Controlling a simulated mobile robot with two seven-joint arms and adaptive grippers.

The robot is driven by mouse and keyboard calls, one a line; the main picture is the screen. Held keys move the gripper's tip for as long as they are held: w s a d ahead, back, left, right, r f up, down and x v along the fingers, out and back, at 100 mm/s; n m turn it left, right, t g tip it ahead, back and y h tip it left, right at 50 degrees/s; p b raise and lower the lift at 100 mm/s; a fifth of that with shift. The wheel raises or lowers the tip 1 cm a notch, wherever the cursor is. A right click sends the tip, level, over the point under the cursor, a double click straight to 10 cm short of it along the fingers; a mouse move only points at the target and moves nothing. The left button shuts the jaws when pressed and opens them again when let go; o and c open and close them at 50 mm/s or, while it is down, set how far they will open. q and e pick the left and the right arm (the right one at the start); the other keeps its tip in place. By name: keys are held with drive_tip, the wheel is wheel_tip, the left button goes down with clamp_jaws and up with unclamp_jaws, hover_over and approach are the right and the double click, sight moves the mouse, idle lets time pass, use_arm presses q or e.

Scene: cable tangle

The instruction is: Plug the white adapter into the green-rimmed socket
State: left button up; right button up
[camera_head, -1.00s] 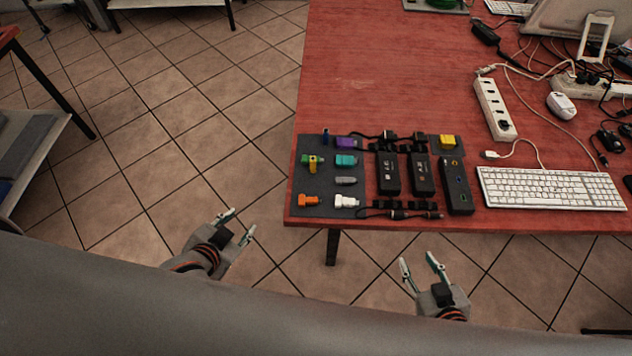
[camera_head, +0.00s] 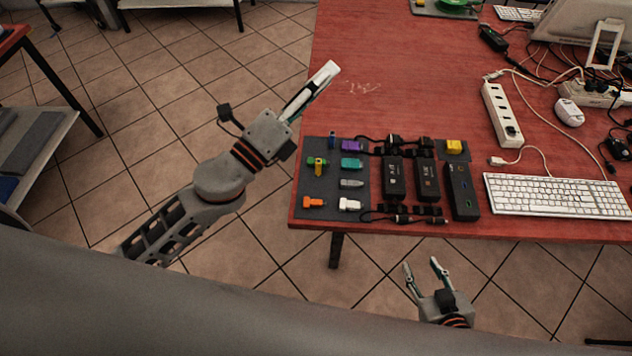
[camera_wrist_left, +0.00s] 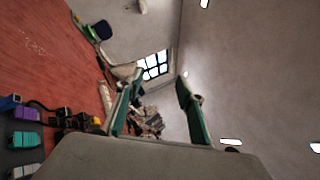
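The white adapter (camera_head: 350,204) lies on the dark mat (camera_head: 318,188) near the table's front edge, right of an orange adapter. The green-rimmed socket (camera_head: 467,204) is at the near end of a black socket block (camera_head: 459,179), right of two black power bricks. My left gripper (camera_head: 328,74) is raised above and beyond the mat, seen side-on. The left wrist view shows its fingers (camera_wrist_left: 158,78) apart with nothing between them. My right gripper (camera_head: 421,264) is open and empty, in front of the table edge. The white adapter is not visible in the left wrist view.
Purple (camera_head: 351,146), teal (camera_head: 351,163), grey (camera_head: 351,184) and orange (camera_head: 314,202) adapters share the mat. A yellow piece (camera_head: 454,146) lies behind the block. A keyboard (camera_head: 556,193) and a white power strip (camera_head: 501,115) are to the right. The table's back left is clear.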

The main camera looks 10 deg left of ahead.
use_arm(q)
drive_tip(key=s+d+f+m+g+h, duration=0.3)
drive_tip(key=d+m+g+h, duration=0.3)
drive_tip(key=m, duration=0.4)
drive_tip(key=m+g+y, duration=0.8)
drive_tip(key=m+g, duration=0.3)
drive_tip(key=m, duration=0.1)
approach(350, 203)
drive_tip(key=b+x, duration=0.2)
drive_tip(key=x, duration=0.3)
drive_tip(key=shift+f, duration=0.2)
drive_tip(key=shift+b+x, duration=0.65)
drive_tip(key=shift+x, duration=0.65)
drive_tip(key=shift+r, duration=0.1)
clamp_jaws()
